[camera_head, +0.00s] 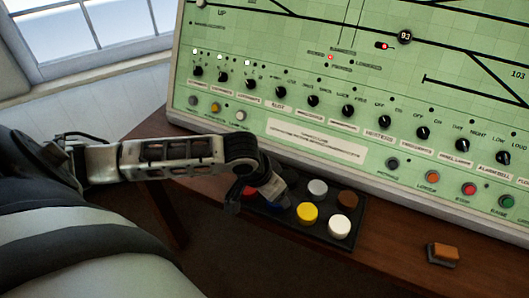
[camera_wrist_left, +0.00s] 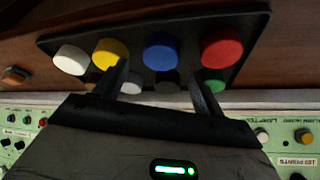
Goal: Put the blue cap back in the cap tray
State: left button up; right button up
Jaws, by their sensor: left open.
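The blue cap (camera_wrist_left: 161,52) sits in the near row of the dark cap tray (camera_wrist_left: 188,24), between the yellow cap (camera_wrist_left: 110,52) and the red cap (camera_wrist_left: 222,48). In the head view, the cap tray (camera_head: 361,217) lies on the wooden desk, and my gripper mostly hides the blue cap. My left gripper (camera_head: 277,200) points down over the tray's left half. In the left wrist view, its fingers (camera_wrist_left: 160,78) are apart, with the blue cap showing beyond the gap. I see nothing held. My right gripper is not in view.
A white cap (camera_head: 339,227), a grey cap (camera_head: 317,188) and a brown cap (camera_head: 347,199) also sit in the tray. A green control panel (camera_head: 320,150) rises behind it. An orange button box (camera_head: 443,253) stands at right; the desk between is clear.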

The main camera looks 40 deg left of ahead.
pick_arm(q)
jog(key=v, duration=0.7)
jog(key=d+f+m+t+h, duration=0.1)
jog(key=d+f+t+h, duration=0.15)
jog(key=d+f, duration=0.5)
jog(key=s+d+f+t, duration=0.3)
jog(key=s+d+f, duration=0.1)
jog(key=s, duration=0.3)
jog(key=shift+f+p, duration=0.3)
jog(key=shift+f, duration=0.4)
jog(key=shift+s+d+y, duration=0.1)
jog(key=shift+d+y, duration=0.05)
jog(key=shift+y, duration=0.1)
